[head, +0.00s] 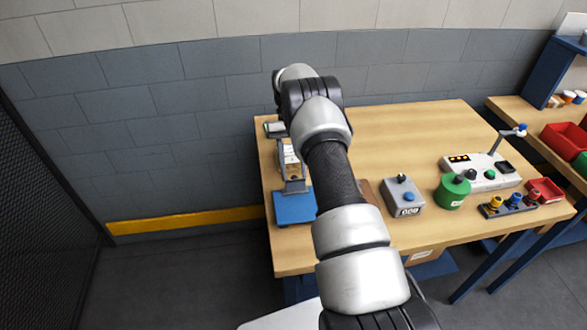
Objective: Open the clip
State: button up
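A stacker-like device stands at the table's left edge, with a blue base plate (294,209) and a grey upright. Pale stacked pieces (290,160) show in its frame. A small grey and white part (274,129) is at its top. I cannot make out which part is the clip. My arm crosses the middle of the view and bends over just right of the device. My gripper is hidden behind my own arm links.
The wooden table (400,135) is clear at the back. On its right are a grey button box (403,197), a green cylinder (452,192), a white control panel (482,173), a rack of coloured knobs (508,206) and a red tray (545,190). A wall stands behind.

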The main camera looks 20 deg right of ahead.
jog(key=shift+r, duration=0.1)
notch_tip(320, 180, up, 10)
jog(key=shift+b, duration=0.45)
dwell(0.3)
